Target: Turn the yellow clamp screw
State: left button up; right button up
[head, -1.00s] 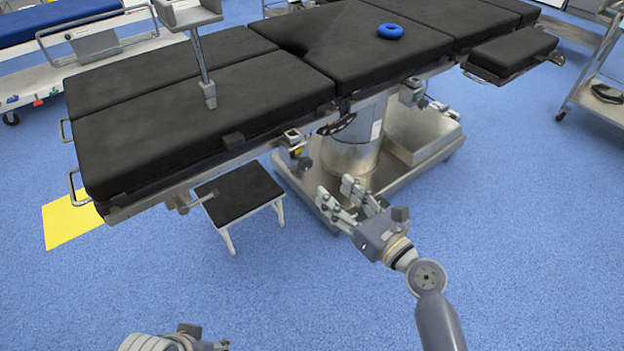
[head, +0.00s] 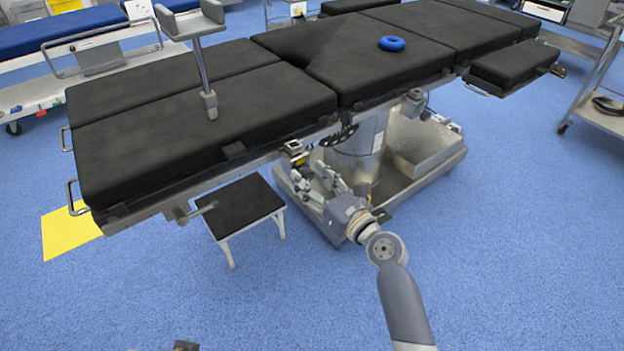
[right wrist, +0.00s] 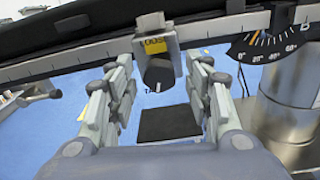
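The clamp (head: 295,148) hangs on the near side rail of the operating table, with a small yellow part low on it. In the right wrist view the clamp (right wrist: 152,24) carries a yellow label reading LOOSE, and a dark knob (right wrist: 158,74) with a white mark sits below it. My right gripper (head: 311,182) is just below and in front of the clamp. In the right wrist view my right gripper (right wrist: 160,92) is open, its fingers on either side of the knob with gaps to both. Only a sliver of my left arm shows at the bottom edge of the head view.
The operating table (head: 200,125) has black pads and a blue ring (head: 391,43) on top. A black-topped step stool (head: 240,207) stands below left of the clamp. An angle dial (right wrist: 268,42) sits right of the clamp. The blue floor in front is clear.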

jog(key=c, duration=0.8)
jog(key=shift+c, duration=0.2)
